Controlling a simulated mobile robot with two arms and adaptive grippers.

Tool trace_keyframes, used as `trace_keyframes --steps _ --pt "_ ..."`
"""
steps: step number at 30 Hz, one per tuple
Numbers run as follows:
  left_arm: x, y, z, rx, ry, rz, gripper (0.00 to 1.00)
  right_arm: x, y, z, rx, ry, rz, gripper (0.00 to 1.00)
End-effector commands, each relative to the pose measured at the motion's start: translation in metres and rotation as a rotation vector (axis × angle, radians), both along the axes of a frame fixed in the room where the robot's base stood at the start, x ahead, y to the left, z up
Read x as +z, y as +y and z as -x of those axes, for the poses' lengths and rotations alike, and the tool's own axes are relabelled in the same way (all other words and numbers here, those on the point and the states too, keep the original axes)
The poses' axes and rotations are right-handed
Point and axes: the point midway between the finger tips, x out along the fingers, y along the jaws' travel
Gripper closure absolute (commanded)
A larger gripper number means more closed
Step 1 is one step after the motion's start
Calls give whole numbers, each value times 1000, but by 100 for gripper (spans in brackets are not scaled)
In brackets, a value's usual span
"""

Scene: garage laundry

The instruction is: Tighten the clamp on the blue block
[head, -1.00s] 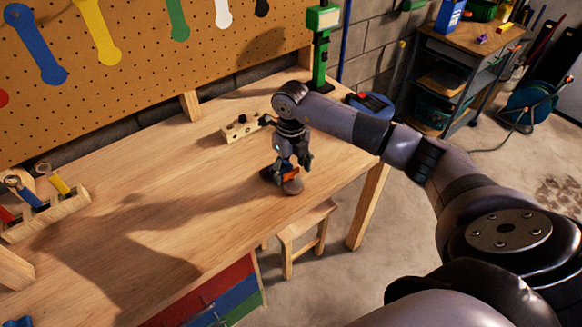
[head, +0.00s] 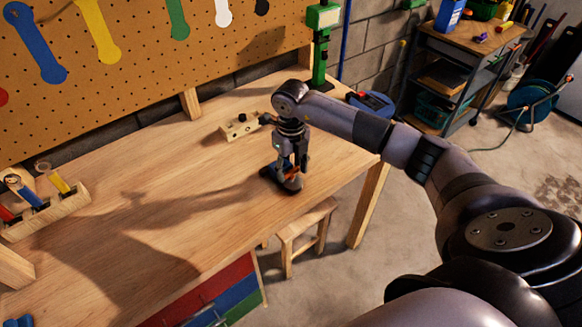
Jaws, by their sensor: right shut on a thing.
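My right gripper (head: 289,164) points down over the bench and is shut on the small clamp. The clamp's orange part (head: 292,173) shows between and just below the fingers. A dark, low base (head: 284,183) sits under it on the bench top. The fingers hide most of the clamp. The blue block is not clearly told apart from this dark base, and I cannot tell how tightly the clamp sits. My left gripper is not in view.
The wooden bench (head: 170,200) is mostly clear. A wooden block with holes (head: 240,127) lies behind the gripper. A tool rack (head: 45,212) stands at left, a green post (head: 320,60) at the back. A stool (head: 305,232) stands below the front edge.

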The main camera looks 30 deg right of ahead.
Motion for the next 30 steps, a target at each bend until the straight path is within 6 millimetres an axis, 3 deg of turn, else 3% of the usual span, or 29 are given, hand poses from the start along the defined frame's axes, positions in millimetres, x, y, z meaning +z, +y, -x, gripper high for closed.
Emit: trace_keyframes --steps 11,30 --pt "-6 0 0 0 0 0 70 0 0 0 -130 -1 1 81" --pt "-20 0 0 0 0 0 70 0 -1 -1 -715 -2 0 81"
